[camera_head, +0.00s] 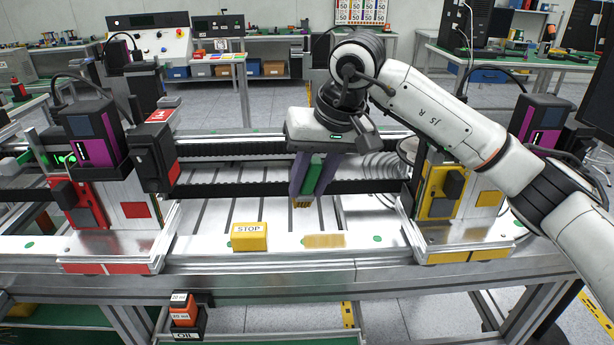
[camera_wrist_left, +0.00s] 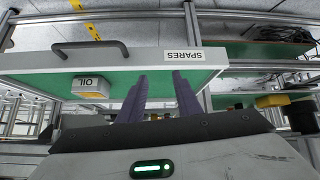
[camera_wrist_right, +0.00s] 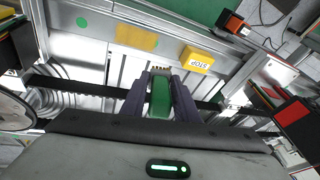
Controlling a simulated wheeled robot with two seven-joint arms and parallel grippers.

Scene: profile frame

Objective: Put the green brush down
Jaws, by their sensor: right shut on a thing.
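The green brush (camera_wrist_right: 160,97) is held between the purple fingers of my right gripper (camera_wrist_right: 160,92). Its bristle end (camera_head: 302,204) points down in the head view, above the slotted metal bed of the frame. My right gripper (camera_head: 312,178) is shut on it; whether the bristles touch the bed I cannot tell. A yellow marked pad (camera_head: 324,241) lies flat on the front rail, with a yellow STOP block (camera_head: 249,237) to its left. My left gripper (camera_wrist_left: 160,98) shows only in the left wrist view, its fingers apart, near a drawer labelled SPARES.
A red-based unit (camera_head: 110,210) stands left and a yellow-based unit (camera_head: 455,205) right on the frame. An OIL bottle (camera_head: 184,315) stands below the front rail. The SPARES drawer (camera_wrist_left: 183,55) and an oil block (camera_wrist_left: 91,88) are near my left gripper.

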